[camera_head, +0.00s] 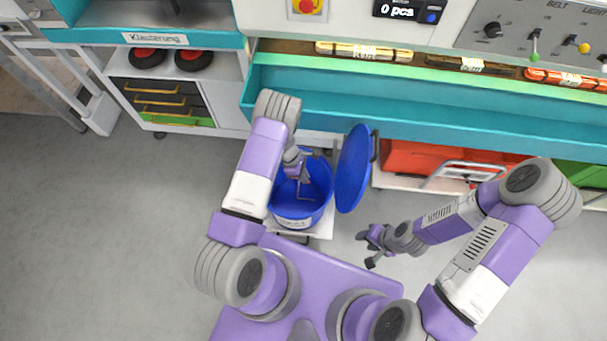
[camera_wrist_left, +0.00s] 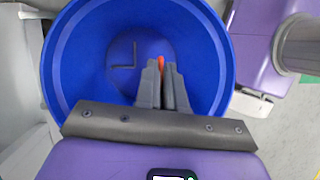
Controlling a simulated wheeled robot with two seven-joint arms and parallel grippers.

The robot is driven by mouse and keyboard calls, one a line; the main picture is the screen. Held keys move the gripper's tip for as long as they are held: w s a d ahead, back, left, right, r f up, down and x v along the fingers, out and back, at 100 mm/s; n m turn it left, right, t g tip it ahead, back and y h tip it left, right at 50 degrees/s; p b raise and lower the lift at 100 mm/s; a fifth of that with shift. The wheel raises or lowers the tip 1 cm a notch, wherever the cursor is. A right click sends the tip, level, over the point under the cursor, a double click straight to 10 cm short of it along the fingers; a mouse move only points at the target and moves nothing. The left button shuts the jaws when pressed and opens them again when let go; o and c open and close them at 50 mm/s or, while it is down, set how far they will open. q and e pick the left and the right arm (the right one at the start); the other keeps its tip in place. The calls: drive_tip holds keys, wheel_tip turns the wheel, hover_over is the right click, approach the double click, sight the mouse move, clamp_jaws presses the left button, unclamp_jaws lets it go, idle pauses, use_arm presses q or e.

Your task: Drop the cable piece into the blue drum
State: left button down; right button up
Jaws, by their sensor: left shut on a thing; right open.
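The blue drum (camera_head: 319,187) stands with its mouth open in front of the teal bench. Its blue lid (camera_head: 355,168) is tipped up on the right side. My left gripper (camera_head: 303,181) points down over the drum's mouth. In the left wrist view, its fingers (camera_wrist_left: 162,80) are nearly together inside the outline of the drum (camera_wrist_left: 215,65), shut on the orange cable piece (camera_wrist_left: 161,62). Only a small orange bit shows between the fingertips; the rest is hidden. My right gripper (camera_head: 367,250) is open and empty, right of the drum above the floor.
A teal trough (camera_head: 400,107) runs along the bench behind the drum, with cable bundles (camera_head: 365,51) above it. A red crate (camera_head: 415,158) sits right of the lid. A shelf unit (camera_head: 165,100) stands at the left. A thin L-shaped line (camera_wrist_left: 125,67) shows inside the drum.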

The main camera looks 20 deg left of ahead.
use_arm(q)
wheel_tip(320, 180, down, 3)
drive_tip(key=shift+r+b, duration=0.2)
drive_tip(key=shift+b, duration=0.4)
drive_tip(key=c, duration=1.2)
unclamp_jaws()
drive_tip(key=shift+o, duration=0.2)
drive_tip(key=shift+r, duration=0.1)
drive_tip(key=p+v, duration=0.1)
drive_tip(key=v, duration=0.6)
drive_tip(key=shift+r+p, duration=0.2)
drive_tip(key=shift+p, duration=0.2)
drive_tip(key=shift+a, duration=0.15)
